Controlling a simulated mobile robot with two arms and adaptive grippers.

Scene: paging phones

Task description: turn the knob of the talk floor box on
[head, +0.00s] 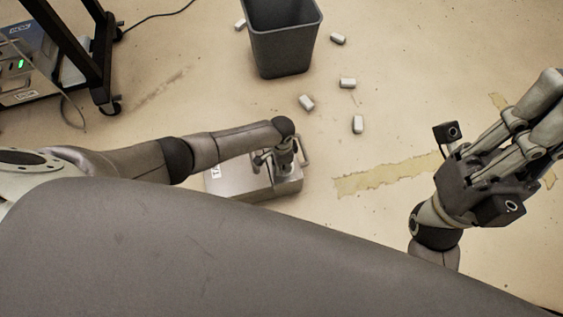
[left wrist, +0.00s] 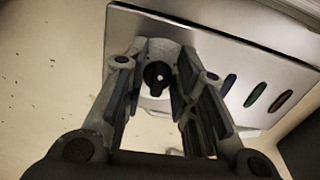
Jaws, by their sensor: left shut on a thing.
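The talk floor box (head: 225,186) is a grey metal box on the floor with a white label on its left side, partly hidden by my left arm. My left gripper (head: 273,162) points down at its top. In the left wrist view, the dark round knob (left wrist: 157,76) with a pale dot sits between the fingers of my left gripper (left wrist: 158,88), which is shut on it. The box face (left wrist: 215,50) shows several coloured slots beside the knob. My right gripper (head: 548,105) is raised at the right, away from the box; its finger gap is unclear.
A grey bin (head: 283,45) stands behind the box, with several small white blocks (head: 347,83) scattered around it. A black wheeled rack (head: 95,60) holding equipment with a green light (head: 20,64) is at the upper left. Floor right of the box is clear, with yellowed tape (head: 385,175).

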